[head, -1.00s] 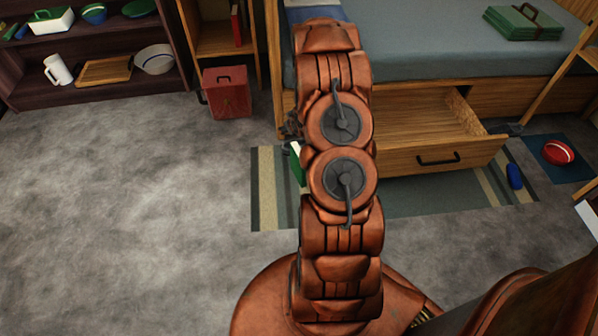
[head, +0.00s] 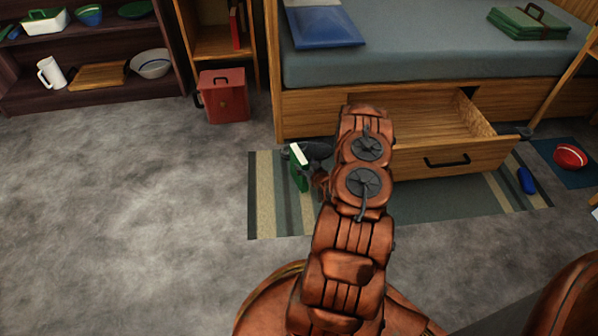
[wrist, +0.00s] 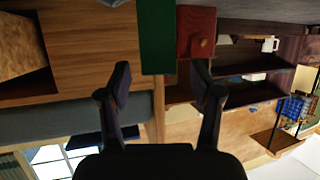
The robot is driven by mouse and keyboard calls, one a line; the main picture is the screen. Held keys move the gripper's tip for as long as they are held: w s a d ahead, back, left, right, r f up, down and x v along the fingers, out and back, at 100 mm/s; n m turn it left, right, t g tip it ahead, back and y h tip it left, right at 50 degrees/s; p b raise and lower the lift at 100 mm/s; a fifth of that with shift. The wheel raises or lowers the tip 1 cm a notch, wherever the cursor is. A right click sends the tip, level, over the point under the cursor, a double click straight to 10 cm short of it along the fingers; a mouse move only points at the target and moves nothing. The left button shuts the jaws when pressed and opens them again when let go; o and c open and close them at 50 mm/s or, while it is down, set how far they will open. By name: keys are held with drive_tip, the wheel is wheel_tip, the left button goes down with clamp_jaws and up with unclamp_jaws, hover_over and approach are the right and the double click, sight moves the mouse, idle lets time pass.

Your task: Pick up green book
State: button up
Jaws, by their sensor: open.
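The green book (head: 299,170) stands upright at the left part of the striped rug, with pale page edges on top. In the wrist view the green book (wrist: 157,38) is a tall green strip at the top middle, just beyond the fingertips and between their lines. My gripper (wrist: 160,82) is open, with nothing between its fingers. In the head view my dark gripper (head: 317,151) is right beside the book's upper right side, partly hidden by my arm; I cannot tell whether it touches the book.
The open wooden drawer (head: 440,145) juts out under the bed (head: 430,55), right of my gripper. A red box (head: 223,98) stands on the floor behind left. A blue object (head: 526,180) lies on the rug's right end. The grey floor at left is clear.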

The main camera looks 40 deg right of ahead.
sight(302, 159)
drive_tip(key=shift+w+r+b+x, duration=0.15)
drive_tip(key=shift+b+x, duration=0.35)
drive_tip(key=shift+x, duration=0.7)
drive_tip(key=shift+r+b+x, duration=0.25)
drive_tip(key=shift+b+x, duration=0.2)
drive_tip(key=shift+x, duration=0.8)
drive_tip(key=shift+w+r+b+x, duration=0.15)
drive_tip(key=shift+b+x, duration=0.35)
drive_tip(key=shift+x, duration=0.7)
drive_tip(key=shift+s+d, duration=0.1)
drive_tip(key=shift+d, duration=0.05)
drive_tip(key=shift+c, duration=0.4)
clamp_jaws()
